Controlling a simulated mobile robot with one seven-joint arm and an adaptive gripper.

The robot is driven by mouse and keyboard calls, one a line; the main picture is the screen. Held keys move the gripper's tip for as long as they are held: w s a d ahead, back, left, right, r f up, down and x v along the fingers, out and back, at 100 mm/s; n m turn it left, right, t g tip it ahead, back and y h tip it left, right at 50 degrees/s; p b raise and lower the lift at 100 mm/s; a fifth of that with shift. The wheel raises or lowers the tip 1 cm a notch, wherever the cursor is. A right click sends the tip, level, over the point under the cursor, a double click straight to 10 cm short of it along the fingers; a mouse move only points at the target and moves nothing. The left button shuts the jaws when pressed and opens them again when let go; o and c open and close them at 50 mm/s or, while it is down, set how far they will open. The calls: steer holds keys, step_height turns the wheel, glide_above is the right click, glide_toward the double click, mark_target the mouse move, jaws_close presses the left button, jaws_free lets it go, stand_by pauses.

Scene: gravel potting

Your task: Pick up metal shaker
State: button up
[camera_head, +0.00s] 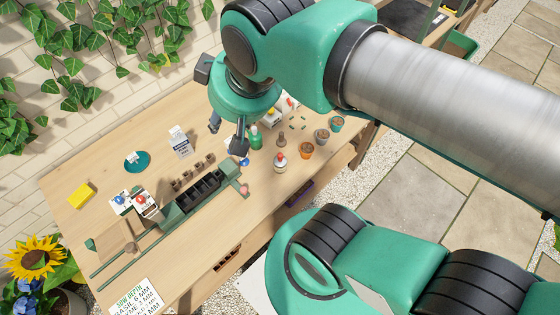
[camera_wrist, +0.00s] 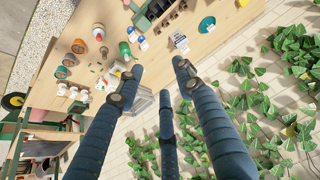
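I cannot make out the metal shaker for certain. A small brownish upright item (camera_head: 281,139) stands on the wooden table between the green bottle (camera_head: 255,137) and the small pots; its material is too small to tell. It also shows in the wrist view (camera_wrist: 104,52). My gripper (camera_head: 228,137) is above the table, to the left of the green bottle in the head view. Its dark blue fingers are spread apart with nothing between them, as the wrist view shows (camera_wrist: 155,80). My gripper and arm hide part of the table's back.
A white bottle with a red top (camera_head: 280,162), an orange pot (camera_head: 306,150), a grey pot (camera_head: 322,136) and a teal pot (camera_head: 337,123) stand close by. A label card (camera_head: 181,142), teal dish (camera_head: 137,160), black seed tray (camera_head: 199,193) and yellow sponge (camera_head: 81,195) are further left.

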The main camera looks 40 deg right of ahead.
steer(key=o, duration=0.6)
steer(key=shift+o, duration=0.2)
steer(key=n+g+p, duration=0.2)
steer(key=g+p, duration=0.1)
steer(key=g, duration=0.3)
glide_above(281, 154)
step_height(281, 154, down, 32)
steer(key=shift+w+a+f, duration=0.1)
steer(key=shift+w+f, duration=0.05)
steer(key=shift+f, duration=0.45)
